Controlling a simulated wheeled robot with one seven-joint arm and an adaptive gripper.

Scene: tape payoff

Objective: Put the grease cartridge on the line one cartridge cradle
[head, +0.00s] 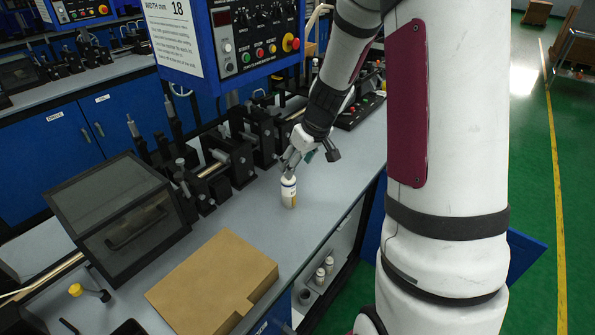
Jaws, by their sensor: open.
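A small white cartridge-like bottle with a yellowish label (289,193) stands upright on the grey bench top, and I take it for the grease cartridge. My gripper (309,158) is open, just above and slightly right of it. One finger is close to the bottle's top; I cannot tell whether they touch. Two similar white bottles (329,263) stand on a shelf below the bench, beside a dark round opening or cup (305,296). I cannot tell which part, if any, is the line one cartridge cradle.
Black machine fixtures (240,160) line the bench behind the bottle. A dark-windowed guard box (120,215) and a cardboard box (212,285) are on the left. A blue control panel (255,35) stands above. The bench around the bottle is clear.

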